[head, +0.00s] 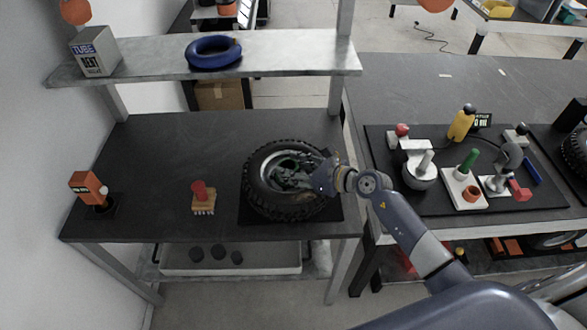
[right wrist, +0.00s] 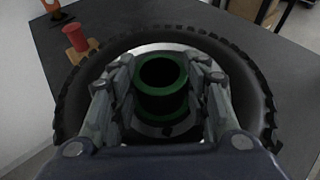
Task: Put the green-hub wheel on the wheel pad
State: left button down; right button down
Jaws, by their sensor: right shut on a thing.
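The green-hub wheel (head: 256,190) has a black knobby tyre, a light rim and a green hub. In the head view it lies flat at the right part of the left table. The dark wheel pad (head: 328,212) shows under it as a square mat, with corners visible around the tyre. My right gripper (head: 287,178) reaches in from above, inside the rim. In the right wrist view its fingers (right wrist: 164,95) are shut on either side of the green hub (right wrist: 163,88), and the tyre (right wrist: 258,85) surrounds them. I cannot tell whether the tyre touches the pad. My left gripper is not in view.
A red-handled brush (head: 203,198) and an orange tool (head: 87,188) stand left of the wheel. A shelf (head: 150,68) above the table's back holds a box (head: 95,52) and a blue ring (head: 213,52). A tool-covered mat (head: 430,205) lies on the right table.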

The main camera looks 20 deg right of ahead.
notch_tip(320, 180, down, 2)
jog(key=shift+w+f, duration=0.1)
jog(key=shift+w, duration=0.05)
dwell(0.4)
jog(key=c, duration=0.9)
grip_release()
jog(key=shift+s+f, duration=0.25)
jog(key=shift+f, duration=0.1)
jog(key=shift+r, duration=0.1)
jog(key=shift+r, duration=0.1)
jog(key=b+v, duration=0.1)
jog(key=v, duration=0.9)
jog(key=shift+s+d+b, duration=0.25)
jog(key=shift+s+b, duration=0.05)
jog(key=shift+s+d+r, duration=0.3)
jog(key=shift+s+r, duration=0.1)
jog(key=shift+s, duration=0.05)
